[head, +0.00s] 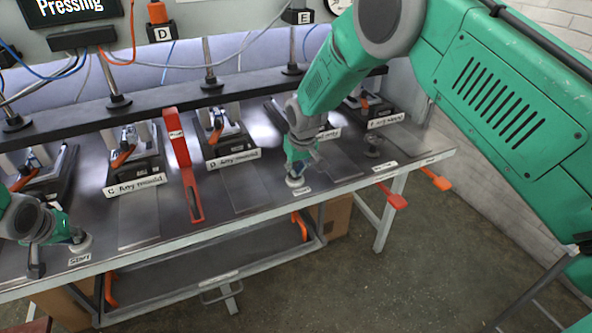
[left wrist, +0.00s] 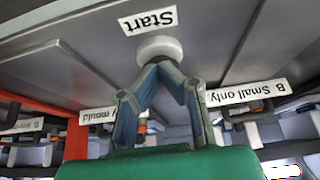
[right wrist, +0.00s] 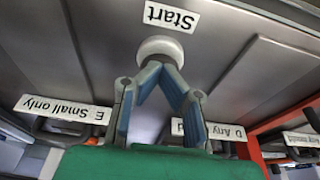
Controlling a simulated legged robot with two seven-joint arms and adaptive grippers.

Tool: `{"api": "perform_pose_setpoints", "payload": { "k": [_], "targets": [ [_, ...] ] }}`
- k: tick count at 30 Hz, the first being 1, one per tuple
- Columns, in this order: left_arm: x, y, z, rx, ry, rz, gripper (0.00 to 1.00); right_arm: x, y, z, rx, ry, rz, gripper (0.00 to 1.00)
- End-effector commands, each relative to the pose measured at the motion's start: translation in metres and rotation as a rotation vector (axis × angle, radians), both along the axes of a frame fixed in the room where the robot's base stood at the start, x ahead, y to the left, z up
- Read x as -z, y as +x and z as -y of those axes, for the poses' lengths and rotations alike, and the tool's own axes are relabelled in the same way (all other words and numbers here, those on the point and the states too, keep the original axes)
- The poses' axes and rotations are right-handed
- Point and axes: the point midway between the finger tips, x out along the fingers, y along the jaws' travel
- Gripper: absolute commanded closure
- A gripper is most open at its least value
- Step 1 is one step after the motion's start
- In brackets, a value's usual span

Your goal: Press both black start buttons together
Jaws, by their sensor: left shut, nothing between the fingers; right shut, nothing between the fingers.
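The left start button's round pale housing (head: 84,245) stands at the table's front edge by a Start label (head: 79,259). My left gripper (head: 76,238) is shut, its fingertips at the top of that button; the left wrist view shows the housing (left wrist: 160,46) just past the tips. The right start button's pale housing (head: 295,182) stands by another Start label (head: 303,191). My right gripper (head: 295,172) is shut with its tips at its top; the right wrist view shows the housing (right wrist: 160,47) too. The black caps are hidden behind the fingertips, so their depth cannot be told.
A screen (head: 72,8) reads "Pressing". A red bar (head: 184,165) lies across the metal table (head: 240,218) between my grippers. Mould stations with labels such as C Any mould (head: 132,186) line the back. Red (head: 393,198) and orange (head: 437,179) handles jut out front right.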

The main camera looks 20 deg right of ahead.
Motion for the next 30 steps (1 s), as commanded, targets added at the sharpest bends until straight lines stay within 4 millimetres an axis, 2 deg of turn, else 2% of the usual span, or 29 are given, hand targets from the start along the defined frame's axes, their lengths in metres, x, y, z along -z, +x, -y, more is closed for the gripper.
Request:
{"api": "perform_pose_setpoints", "payload": {
  "k": [15,26,30],
  "targets": [
    [-0.045,0.0,0.0,-0.001,0.0,0.002,1.0,0.002,-0.002,0.0,0.0,0.0,-0.004,1.0],
    [-0.05,0.0,0.0,0.0,0.0,0.0,1.0,0.002,-0.002,0.0,0.0,0.0,-0.003,1.0],
    [-0.05,0.0,0.0,0.0,0.0,0.001,1.0,-0.004,-0.001,0.0,0.0,0.0,-0.002,1.0]
  ]
}}
